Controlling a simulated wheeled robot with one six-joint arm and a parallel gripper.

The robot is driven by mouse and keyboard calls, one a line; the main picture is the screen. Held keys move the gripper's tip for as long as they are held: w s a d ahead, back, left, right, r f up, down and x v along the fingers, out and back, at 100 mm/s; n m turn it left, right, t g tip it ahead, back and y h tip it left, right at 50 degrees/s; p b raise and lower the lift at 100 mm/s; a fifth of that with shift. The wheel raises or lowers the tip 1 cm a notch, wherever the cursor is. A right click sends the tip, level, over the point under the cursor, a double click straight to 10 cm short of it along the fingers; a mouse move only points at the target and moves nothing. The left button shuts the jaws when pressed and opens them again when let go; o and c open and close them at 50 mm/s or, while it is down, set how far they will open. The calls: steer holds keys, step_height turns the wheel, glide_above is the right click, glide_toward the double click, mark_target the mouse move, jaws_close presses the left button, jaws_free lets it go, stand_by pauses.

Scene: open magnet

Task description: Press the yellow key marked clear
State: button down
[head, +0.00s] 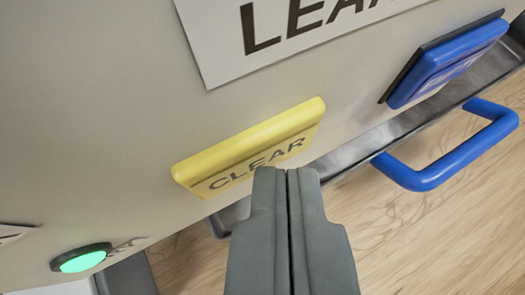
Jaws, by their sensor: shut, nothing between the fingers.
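The yellow key (247,146) is a raised block on a light grey panel, near the middle of the head view. Its lower face reads "CLEAR". My gripper (287,172) is shut and empty, and comes up from the bottom of the view. Its fingertips overlap the lower right part of the key in the picture, just below the last letters. I cannot tell whether the tips touch the key or stop short of it.
A white sign (285,30) with cut-off black letters is above the key. A blue key (448,60) is at the upper right. A blue handle (447,170) sticks out below it. A lit green button (82,259) is at the lower left. Wooden floor (425,245) shows at the lower right.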

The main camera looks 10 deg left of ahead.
steer(key=shift+s, duration=0.15)
steer(key=shift+s+d, duration=0.4)
steer(key=shift+s, duration=0.15)
steer(key=s+d, duration=0.1)
steer(key=s, duration=0.2)
steer(key=s+d, duration=0.1)
steer(key=shift+s+d, duration=0.15)
steer(key=shift+d, duration=0.2)
stand_by(0.3)
stand_by(0.5)
